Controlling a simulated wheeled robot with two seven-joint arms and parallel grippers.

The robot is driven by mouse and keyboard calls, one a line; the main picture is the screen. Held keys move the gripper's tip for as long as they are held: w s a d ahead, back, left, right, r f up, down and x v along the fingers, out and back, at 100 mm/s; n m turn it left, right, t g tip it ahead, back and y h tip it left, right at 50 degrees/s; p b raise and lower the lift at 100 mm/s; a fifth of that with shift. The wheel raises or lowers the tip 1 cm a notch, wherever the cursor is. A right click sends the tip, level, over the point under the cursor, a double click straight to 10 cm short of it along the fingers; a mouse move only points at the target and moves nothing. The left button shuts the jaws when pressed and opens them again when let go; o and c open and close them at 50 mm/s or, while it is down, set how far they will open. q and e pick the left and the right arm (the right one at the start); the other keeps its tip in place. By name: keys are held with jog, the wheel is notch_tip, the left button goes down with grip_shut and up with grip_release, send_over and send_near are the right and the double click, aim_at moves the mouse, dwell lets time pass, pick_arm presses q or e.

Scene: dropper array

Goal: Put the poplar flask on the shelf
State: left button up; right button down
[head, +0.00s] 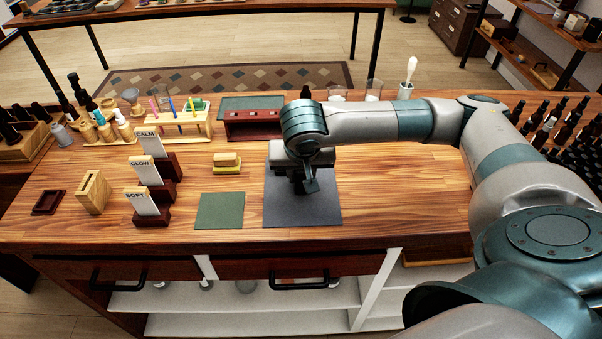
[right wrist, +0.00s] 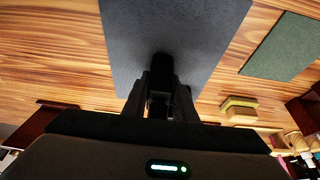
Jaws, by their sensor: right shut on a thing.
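My right gripper (head: 304,186) is over the dark grey mat (head: 285,213) on the wooden counter. In the right wrist view its two dark fingers (right wrist: 161,98) are shut on a small dark object (right wrist: 161,68), whose shape is mostly hidden; I cannot tell if it is the poplar flask or whether it touches the mat. Below the counter is a white shelf (head: 300,298) with several light round items partly hidden under the drawers. A wooden shelf rack (head: 541,58) also stands at the back right. No label naming poplar is readable. My left gripper is out of view.
Cards CALM (head: 148,142), GLOW (head: 145,171) and SOFT (head: 141,201) stand left on the counter. A green mat (head: 220,211) and yellow block (head: 227,163) are left of the grey mat. A dark red rack (head: 252,124) is behind. Dark bottles (head: 570,122) crowd the right.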

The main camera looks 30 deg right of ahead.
jog(key=shift+f, duration=0.15)
jog(key=c, duration=1.4)
grip_release()
jog(key=shift+c, duration=0.2)
jog(key=shift+r+p, duration=0.25)
jog(key=shift+p, duration=0.05)
jog(key=shift+r+b, duration=0.15)
jog(key=shift+b, duration=0.15)
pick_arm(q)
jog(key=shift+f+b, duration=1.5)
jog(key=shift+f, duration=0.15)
pick_arm(e)
jog(key=v, duration=1.1)
jog(key=shift+r, duration=0.3)
jog(key=shift+a, duration=0.1)
jog(key=shift+c, duration=0.4)
